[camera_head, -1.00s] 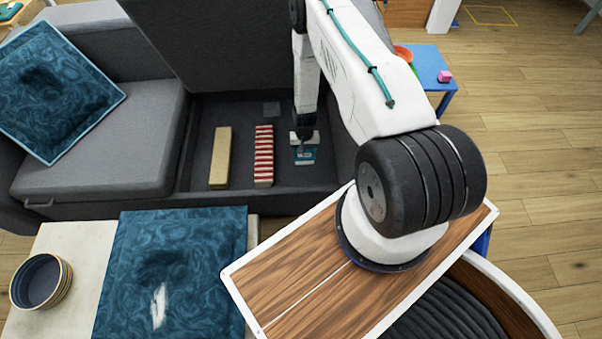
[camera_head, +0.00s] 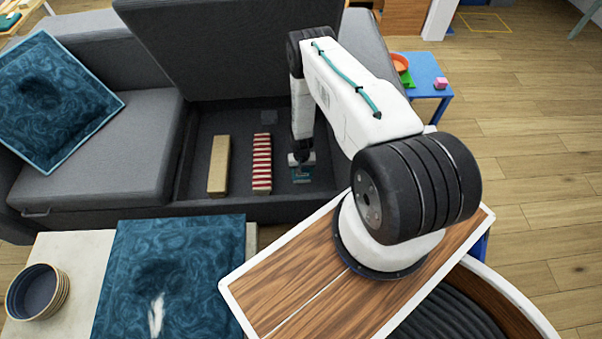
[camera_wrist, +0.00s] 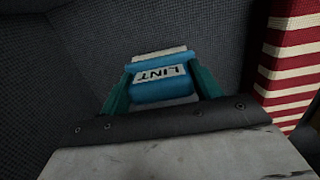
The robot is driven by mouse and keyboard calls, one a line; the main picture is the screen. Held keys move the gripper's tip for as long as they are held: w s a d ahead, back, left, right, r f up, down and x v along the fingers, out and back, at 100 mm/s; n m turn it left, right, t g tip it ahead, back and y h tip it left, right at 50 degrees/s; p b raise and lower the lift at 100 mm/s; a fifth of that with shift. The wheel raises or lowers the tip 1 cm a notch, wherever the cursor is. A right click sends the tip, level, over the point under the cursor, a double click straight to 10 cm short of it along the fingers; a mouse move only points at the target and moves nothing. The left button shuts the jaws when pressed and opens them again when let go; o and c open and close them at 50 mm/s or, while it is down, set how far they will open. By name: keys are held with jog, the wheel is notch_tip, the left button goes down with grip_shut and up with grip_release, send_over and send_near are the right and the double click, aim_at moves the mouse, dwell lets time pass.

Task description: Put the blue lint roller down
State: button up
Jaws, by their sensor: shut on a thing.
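The blue lint roller (camera_wrist: 160,86) has a white label reading "LINT" and shows between the two green fingers of my gripper (camera_wrist: 161,92) in the wrist view. My gripper is shut on it. In the head view the lint roller (camera_head: 301,179) shows small and partly covered by my gripper (camera_head: 301,168), inside the open storage box (camera_head: 240,207) of the grey sofa. Whether the roller touches the box floor cannot be told.
A red-and-white striped box (camera_head: 262,163) stands just left of my gripper, with a tan block (camera_head: 219,165) further left. The raised sofa lid (camera_head: 205,50) is behind. A blue cushion (camera_head: 175,260) lies on the pale table in front.

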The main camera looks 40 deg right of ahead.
jog(key=o, duration=1)
jog(key=shift+f, duration=0.1)
jog(key=shift+c, duration=0.2)
